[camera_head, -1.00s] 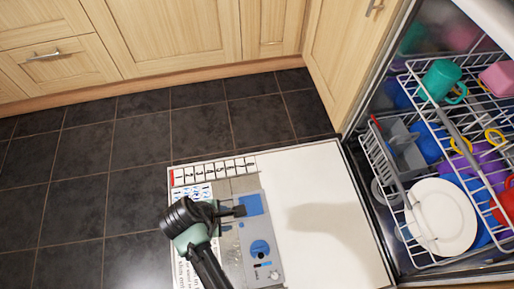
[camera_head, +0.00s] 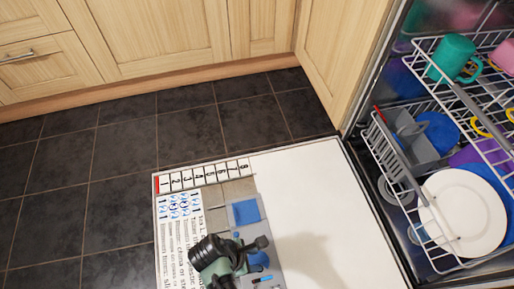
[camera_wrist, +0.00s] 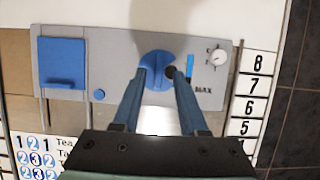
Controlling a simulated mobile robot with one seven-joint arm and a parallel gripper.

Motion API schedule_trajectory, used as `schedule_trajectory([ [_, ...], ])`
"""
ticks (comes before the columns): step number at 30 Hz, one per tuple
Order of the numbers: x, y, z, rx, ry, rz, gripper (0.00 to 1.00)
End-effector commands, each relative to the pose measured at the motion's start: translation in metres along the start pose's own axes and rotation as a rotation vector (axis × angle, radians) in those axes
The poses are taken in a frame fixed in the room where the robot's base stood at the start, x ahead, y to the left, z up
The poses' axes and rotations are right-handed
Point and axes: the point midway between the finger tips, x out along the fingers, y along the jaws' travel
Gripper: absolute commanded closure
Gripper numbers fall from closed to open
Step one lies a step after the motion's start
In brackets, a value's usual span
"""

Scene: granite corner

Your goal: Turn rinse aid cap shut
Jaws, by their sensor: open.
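The rinse aid cap (camera_wrist: 157,66) is a round blue knob with a raised grip ridge, set in the grey dispenser panel (camera_wrist: 115,45) on the open dishwasher door. The ridge runs roughly up and down in the wrist view. My gripper (camera_wrist: 155,74) is open, with one fingertip at each side of the cap's ridge. I cannot tell whether the fingertips touch it. In the head view my gripper (camera_head: 262,243) is over the panel and partly hides the cap (camera_head: 259,260).
The white door (camera_head: 310,185) lies flat. Racks with a white plate (camera_head: 462,212) and a green mug (camera_head: 454,58) stand at right.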

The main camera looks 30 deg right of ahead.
Motion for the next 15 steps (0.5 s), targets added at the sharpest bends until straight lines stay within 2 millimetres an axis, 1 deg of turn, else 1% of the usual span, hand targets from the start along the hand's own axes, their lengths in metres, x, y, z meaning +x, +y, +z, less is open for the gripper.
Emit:
schedule_trajectory([
  [1, 0.011, 0.0, -0.002, 0.001, -0.001, -0.002, 0.57],
  [6, 0.024, 0.0, 0.0, 0.001, 0.0, -0.001, 0.57],
  [15, 0.026, 0.0, 0.001, 0.001, 0.0, 0.0, 0.57],
])
